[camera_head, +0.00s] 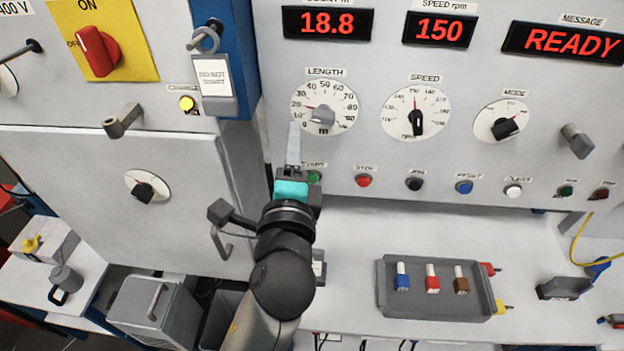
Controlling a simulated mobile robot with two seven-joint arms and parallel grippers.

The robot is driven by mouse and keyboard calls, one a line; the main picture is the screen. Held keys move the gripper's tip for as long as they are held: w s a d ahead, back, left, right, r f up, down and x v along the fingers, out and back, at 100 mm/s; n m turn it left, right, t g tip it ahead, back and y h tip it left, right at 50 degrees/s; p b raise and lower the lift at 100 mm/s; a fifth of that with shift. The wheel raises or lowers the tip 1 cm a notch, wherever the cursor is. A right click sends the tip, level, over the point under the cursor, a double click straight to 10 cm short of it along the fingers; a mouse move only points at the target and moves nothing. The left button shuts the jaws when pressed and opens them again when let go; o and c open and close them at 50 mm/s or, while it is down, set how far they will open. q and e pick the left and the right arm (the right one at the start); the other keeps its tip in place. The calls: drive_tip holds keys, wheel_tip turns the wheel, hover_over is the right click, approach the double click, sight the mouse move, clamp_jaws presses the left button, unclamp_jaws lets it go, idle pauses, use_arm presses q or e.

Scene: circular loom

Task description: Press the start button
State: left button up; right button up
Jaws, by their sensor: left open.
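A green button (314,177) sits at the left end of the button row on the grey control panel, below the length dial (323,108). Its label above is partly covered and hard to read. My left gripper (293,143) comes up from below and is open and empty. Its pale fingers point upward just left of the green button, with the tips beside the lower left of the length dial. The teal part of the gripper is close to the button's lower left in the picture; I cannot tell whether anything touches the panel. My right gripper is out of view.
Red (363,180), black (415,183), blue (464,187) and white (513,190) buttons follow to the right. The message display (565,42) reads READY. A grey tray (437,304) with three small coloured items stands on the white shelf. A blue post (231,62) rises at the left.

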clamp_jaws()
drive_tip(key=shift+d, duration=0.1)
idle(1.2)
